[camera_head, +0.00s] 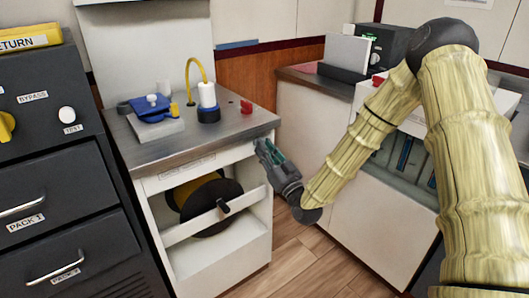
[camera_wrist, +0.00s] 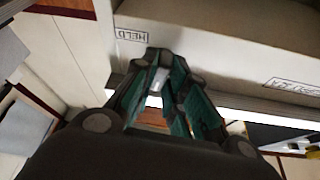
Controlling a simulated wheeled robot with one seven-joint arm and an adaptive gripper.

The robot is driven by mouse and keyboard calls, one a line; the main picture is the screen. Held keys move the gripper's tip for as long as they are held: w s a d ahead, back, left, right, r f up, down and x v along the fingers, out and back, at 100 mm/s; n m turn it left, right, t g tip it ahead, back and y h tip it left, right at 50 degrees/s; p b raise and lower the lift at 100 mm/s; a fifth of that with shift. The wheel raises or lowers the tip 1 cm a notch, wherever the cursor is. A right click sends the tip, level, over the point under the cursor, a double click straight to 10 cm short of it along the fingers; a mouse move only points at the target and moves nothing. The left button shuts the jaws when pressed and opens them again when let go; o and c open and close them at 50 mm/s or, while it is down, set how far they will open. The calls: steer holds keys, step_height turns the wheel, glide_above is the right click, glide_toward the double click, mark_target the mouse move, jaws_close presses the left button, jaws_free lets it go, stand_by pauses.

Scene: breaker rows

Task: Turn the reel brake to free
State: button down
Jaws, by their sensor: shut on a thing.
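The reel cabinet's white front panel (camera_head: 205,164) sits below a grey worktop, above a dark reel (camera_head: 212,208) with a yellow part behind it. My gripper (camera_head: 264,148) is at the right end of this panel, just below the worktop edge. In the wrist view my gripper (camera_wrist: 172,88) has its green-padded fingers close together on a small pale piece (camera_wrist: 156,84), which looks like the reel brake's handle. The fingers hide most of it. A label reading HELD (camera_wrist: 131,35) is on the panel beside the fingers. A second label (camera_wrist: 292,87) is too blurred to read.
The worktop (camera_head: 225,133) holds a blue clamp-like device (camera_head: 152,108), a white bottle (camera_head: 208,101) and a red block (camera_head: 246,107). Wooden floor (camera_head: 300,258) is clear between the cabinets.

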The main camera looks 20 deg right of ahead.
steer(key=shift+n+y, duration=0.3)
steer(key=shift+n, duration=0.7)
steer(key=shift+d+n, duration=0.1)
steer(key=shift+n, duration=0.2)
steer(key=c, duration=1.4)
jaws_free()
steer(key=shift+c, duration=0.2)
steer(key=v, duration=1.2)
steer(key=shift+d, duration=0.15)
